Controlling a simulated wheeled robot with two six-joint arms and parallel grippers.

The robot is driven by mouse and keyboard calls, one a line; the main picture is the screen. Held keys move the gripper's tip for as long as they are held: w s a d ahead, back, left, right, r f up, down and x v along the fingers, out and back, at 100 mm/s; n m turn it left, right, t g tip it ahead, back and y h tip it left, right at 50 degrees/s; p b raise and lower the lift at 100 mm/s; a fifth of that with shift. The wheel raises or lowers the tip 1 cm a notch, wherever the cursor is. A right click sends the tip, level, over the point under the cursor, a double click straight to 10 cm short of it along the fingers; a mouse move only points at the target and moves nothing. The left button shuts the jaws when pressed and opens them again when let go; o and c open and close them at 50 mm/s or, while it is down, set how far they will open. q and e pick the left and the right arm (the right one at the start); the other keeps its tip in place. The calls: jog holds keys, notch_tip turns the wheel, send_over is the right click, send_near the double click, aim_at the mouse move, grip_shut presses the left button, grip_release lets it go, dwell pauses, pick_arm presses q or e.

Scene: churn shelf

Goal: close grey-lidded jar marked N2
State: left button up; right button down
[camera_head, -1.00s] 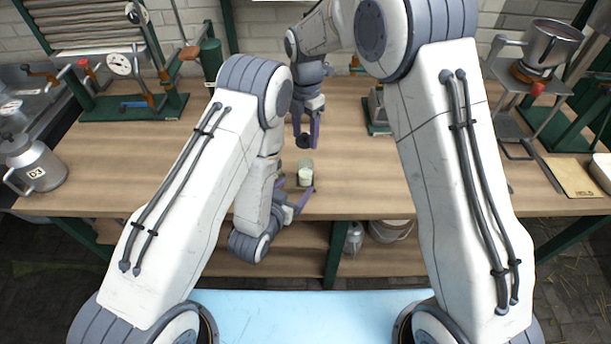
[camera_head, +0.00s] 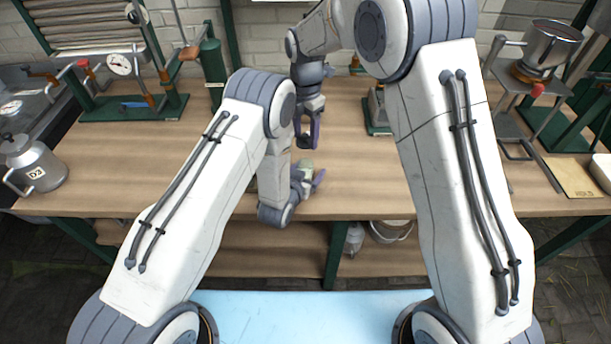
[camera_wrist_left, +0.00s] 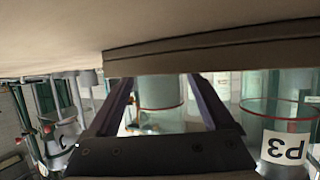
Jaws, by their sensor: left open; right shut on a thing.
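A small glass jar (camera_head: 306,164) with pale contents stands on the bench near its front edge, partly hidden by my left gripper (camera_head: 309,180). No N2 mark is readable. In the left wrist view a clear vessel with a red ring (camera_wrist_left: 160,92) shows between the two open fingers. The left gripper is open at the jar; contact cannot be told. My right gripper (camera_head: 307,133) is shut on a dark round lid (camera_head: 307,143), held behind and above the jar, apart from it.
A metal can (camera_head: 38,165) stands at the left of the bench, with a green-based press (camera_head: 130,107) behind it. A glass vessel with an upside-down label (camera_wrist_left: 285,147) is beside the left fingers.

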pick_arm(q)
jog(key=shift+w+f, duration=0.1)
jog(key=shift+w, duration=0.05)
grip_shut()
pick_arm(e)
jog(key=shift+f, duration=2.45)
jog(key=shift+f, duration=0.1)
jog(key=shift+f, duration=0.8)
jog(key=shift+f, duration=0.65)
jog(key=shift+c, duration=0.6)
grip_release()
